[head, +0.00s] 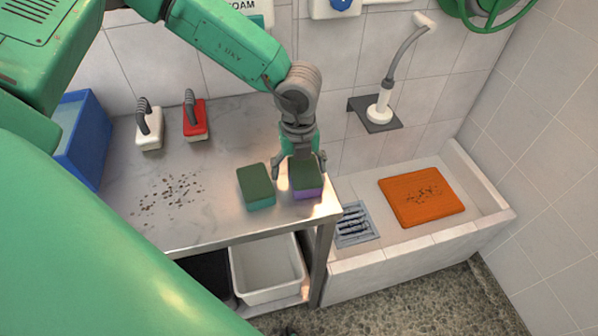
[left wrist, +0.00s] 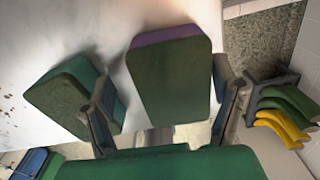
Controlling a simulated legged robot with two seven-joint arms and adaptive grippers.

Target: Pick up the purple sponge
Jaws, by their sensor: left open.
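The purple sponge (head: 306,190) has a dark green scouring top and stands on the steel table near its right front corner. It also shows in the left wrist view (left wrist: 170,80), with a strip of purple along one edge. My left gripper (head: 299,172) is open, with its fingers reaching down on either side of the purple sponge. In the left wrist view the fingers (left wrist: 165,105) flank it; I cannot tell if they touch it. A teal sponge (head: 257,188) with the same dark top stands just left of it, close to one finger. My right gripper is not in view.
The steel table (head: 225,225) holds a white brush (head: 149,128), a red brush (head: 195,122), scattered dark bits and a blue bin (head: 82,140). A trough on the right holds an orange mat (head: 420,197) and a drain grate (head: 355,225). A white tub (head: 266,270) sits below.

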